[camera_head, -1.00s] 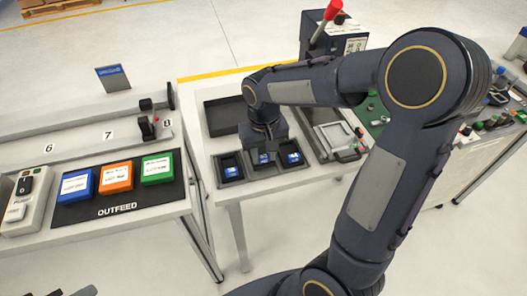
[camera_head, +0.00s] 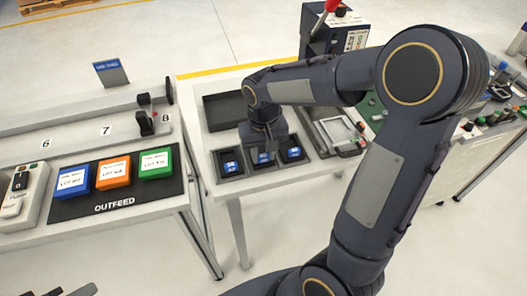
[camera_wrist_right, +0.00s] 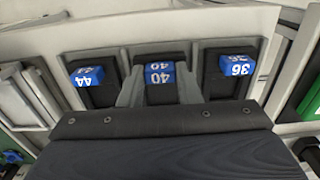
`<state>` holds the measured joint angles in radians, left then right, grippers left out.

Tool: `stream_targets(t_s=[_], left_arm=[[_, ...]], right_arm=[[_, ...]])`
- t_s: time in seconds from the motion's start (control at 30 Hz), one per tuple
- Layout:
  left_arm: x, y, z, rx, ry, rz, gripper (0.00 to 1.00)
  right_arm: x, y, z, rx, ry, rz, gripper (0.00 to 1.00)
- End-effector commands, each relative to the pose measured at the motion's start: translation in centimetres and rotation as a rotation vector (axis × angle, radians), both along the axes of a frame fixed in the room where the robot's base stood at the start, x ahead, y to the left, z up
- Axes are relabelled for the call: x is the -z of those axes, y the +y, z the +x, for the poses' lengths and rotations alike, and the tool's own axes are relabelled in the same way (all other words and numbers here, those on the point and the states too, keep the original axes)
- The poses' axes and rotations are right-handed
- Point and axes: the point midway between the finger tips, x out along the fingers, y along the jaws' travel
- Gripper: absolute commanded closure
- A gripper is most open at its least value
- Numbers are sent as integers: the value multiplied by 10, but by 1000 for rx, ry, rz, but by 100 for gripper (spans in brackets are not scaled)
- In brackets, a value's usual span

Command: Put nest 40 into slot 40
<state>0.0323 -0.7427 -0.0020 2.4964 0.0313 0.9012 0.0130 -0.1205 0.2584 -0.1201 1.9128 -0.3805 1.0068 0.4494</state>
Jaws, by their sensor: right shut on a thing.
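Nest 40 (camera_wrist_right: 159,73) is a dark piece with a blue block marked 40, in the middle of a row of three in the right wrist view. The nest is at the middle slot, between nest 44 (camera_wrist_right: 87,75) and nest 36 (camera_wrist_right: 237,66). Whether it is fully seated cannot be told. The slot under it is hidden. My left gripper is not visible.
An empty dark tray (camera_head: 222,108) lies behind the row on the white table (camera_head: 262,186). A machine with a red-topped lever (camera_head: 333,6) stands behind. At left, an outfeed mat (camera_head: 118,203) carries blue, orange and green boxes. Nests 44 and 36 stand close on both sides.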

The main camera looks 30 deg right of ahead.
Motion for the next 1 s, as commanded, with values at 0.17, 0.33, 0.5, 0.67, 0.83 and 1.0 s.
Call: stream_targets(t_s=[0.17, 0.33, 0.5, 0.67, 0.83, 1.0], left_arm=[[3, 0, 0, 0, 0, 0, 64], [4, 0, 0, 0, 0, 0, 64], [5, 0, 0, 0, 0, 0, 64], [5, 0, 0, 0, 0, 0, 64], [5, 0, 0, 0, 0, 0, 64], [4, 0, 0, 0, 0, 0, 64]], right_arm=[[3, 0, 0, 0, -1, 0, 98], [6, 0, 0, 0, -1, 0, 98], [7, 0, 0, 0, -1, 0, 63], [7, 0, 0, 0, 0, 0, 44], [7, 0, 0, 0, 0, 0, 44], [1, 0, 0, 0, 0, 0, 44]])
